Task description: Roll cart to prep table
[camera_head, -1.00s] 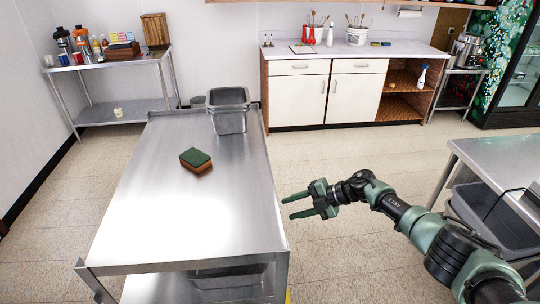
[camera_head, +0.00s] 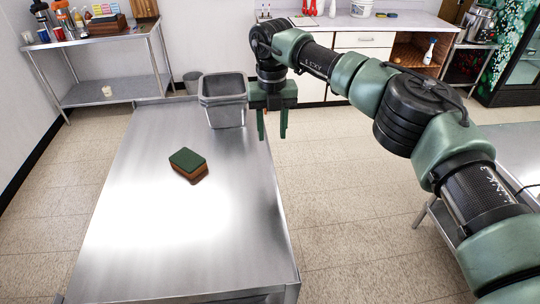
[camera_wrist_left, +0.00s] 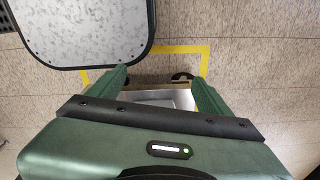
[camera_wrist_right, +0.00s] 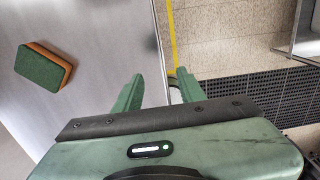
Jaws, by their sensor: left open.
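The steel cart (camera_head: 165,225) fills the lower left of the head view, its flat top bearing a green and orange sponge (camera_head: 189,165) and a grey bin (camera_head: 225,103). My right gripper (camera_head: 273,124) points down at the cart's far right edge, beside the bin. In the right wrist view its fingers (camera_wrist_right: 160,92) are apart, with the cart's edge running toward the gap; I cannot tell if they touch it. My left gripper (camera_wrist_left: 158,88) shows only in its wrist view, open, above a pale surface. Which table is the prep table is unclear; a steel table (camera_head: 515,145) stands at the right.
A steel shelf table (camera_head: 105,90) with bottles stands back left, and a grey waste bin (camera_head: 192,82) is behind the cart. A white cabinet (camera_head: 360,41) lines the back wall. Tiled floor (camera_head: 345,200) lies open right of the cart. A black floor mat (camera_wrist_right: 250,97) lies there.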

